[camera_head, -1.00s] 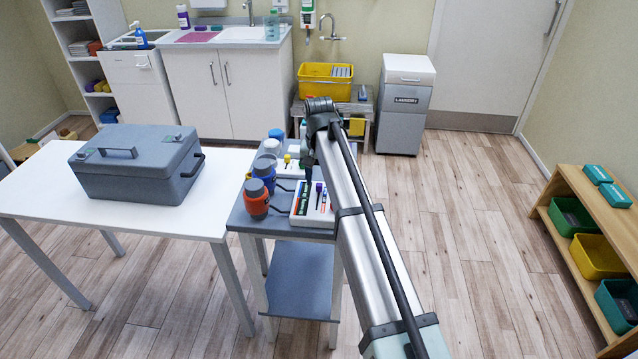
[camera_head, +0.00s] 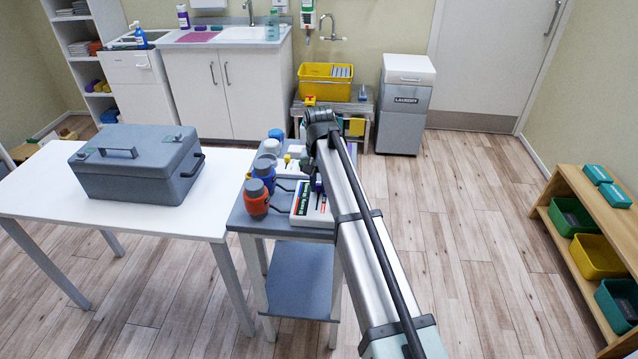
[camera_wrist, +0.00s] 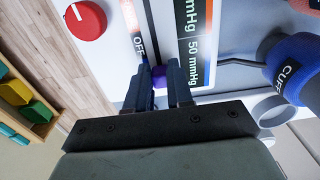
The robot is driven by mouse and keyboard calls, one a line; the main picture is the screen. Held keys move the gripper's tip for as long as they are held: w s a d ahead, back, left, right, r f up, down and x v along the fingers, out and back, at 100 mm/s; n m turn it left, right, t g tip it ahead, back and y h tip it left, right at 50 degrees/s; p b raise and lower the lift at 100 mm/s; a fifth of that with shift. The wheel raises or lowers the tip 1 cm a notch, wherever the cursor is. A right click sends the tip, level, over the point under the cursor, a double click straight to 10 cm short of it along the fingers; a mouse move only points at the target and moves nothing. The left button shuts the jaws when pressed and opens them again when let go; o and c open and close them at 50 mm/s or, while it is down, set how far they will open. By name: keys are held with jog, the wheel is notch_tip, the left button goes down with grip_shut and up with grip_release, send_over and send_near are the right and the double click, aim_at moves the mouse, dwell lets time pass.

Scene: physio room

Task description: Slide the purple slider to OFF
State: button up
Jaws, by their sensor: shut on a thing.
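The purple slider (camera_wrist: 159,77) shows in the wrist view between the two fingers of my gripper (camera_wrist: 159,70). The fingers are shut on it from both sides and hide most of it. It sits on a white device panel (camera_wrist: 115,30). The word OFF (camera_wrist: 138,45) is printed on the panel, just above and left of the slider in this view. In the head view the white device (camera_head: 304,218) lies on the small grey table, and my arm covers part of it. A bit of purple (camera_head: 318,183) shows there beside my gripper.
A red knob (camera_wrist: 86,19) is on the panel. A gauge strip marked mmHg (camera_wrist: 194,30) runs along it. A blue cuff roll (camera_wrist: 292,68) with a hose lies close to my gripper's right. An orange bottle-shaped roll (camera_head: 256,198) stands left of the device.

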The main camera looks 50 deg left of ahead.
aim_at(318, 200)
grip_shut()
jog(key=s+d, duration=0.2)
jog(key=shift+s+d, duration=0.35)
jog(key=shift+w+a, duration=0.1)
jog(key=o, duration=0.7)
grip_release()
notch_tip(318, 200, up, 14)
jog(key=shift+f, duration=0.1)
